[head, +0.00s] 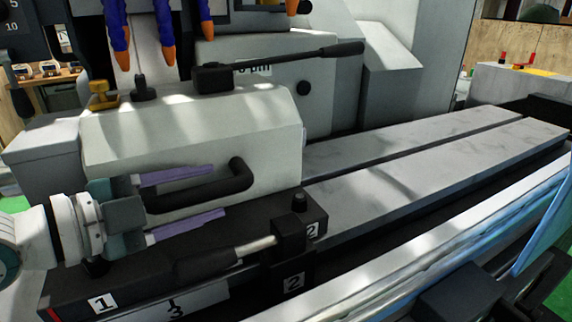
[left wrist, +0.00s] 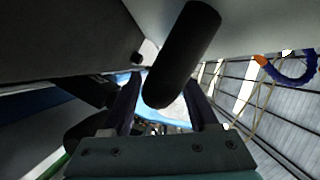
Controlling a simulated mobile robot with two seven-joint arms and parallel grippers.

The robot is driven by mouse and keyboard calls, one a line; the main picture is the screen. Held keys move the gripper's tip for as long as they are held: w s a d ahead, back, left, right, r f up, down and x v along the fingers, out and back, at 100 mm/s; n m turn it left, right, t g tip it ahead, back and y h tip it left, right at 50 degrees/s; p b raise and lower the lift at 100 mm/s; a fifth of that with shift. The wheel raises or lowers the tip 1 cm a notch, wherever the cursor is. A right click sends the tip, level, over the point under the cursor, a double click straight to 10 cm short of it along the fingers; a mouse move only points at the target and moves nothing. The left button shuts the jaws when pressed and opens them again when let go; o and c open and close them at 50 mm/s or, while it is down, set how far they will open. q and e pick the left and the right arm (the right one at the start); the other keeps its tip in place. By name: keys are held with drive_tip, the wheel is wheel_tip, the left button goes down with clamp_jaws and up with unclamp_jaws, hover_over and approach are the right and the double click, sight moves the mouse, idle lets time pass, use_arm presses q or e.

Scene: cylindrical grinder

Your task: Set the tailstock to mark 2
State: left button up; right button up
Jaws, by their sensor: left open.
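The tailstock (head: 190,135) is a pale grey housing at the left of the head view. A black bar handle (head: 210,190) is on its front; its rounded black end also shows in the left wrist view (left wrist: 182,50). My left gripper (head: 219,189) is open, its two purple fingers on either side of the handle, one above and one below in the picture. I cannot tell whether they touch it. My right gripper is not in view.
A black-gripped lever (head: 208,262) lies low in front of the tailstock, below my left fingers. Another long lever (head: 320,53) is on its top. Blue hoses with orange tips (head: 166,40) hang above. The grey table (head: 440,165) to the right is clear.

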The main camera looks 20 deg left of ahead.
use_arm(q)
drive_tip(key=shift+c, duration=0.3)
clamp_jaws()
idle(1.0)
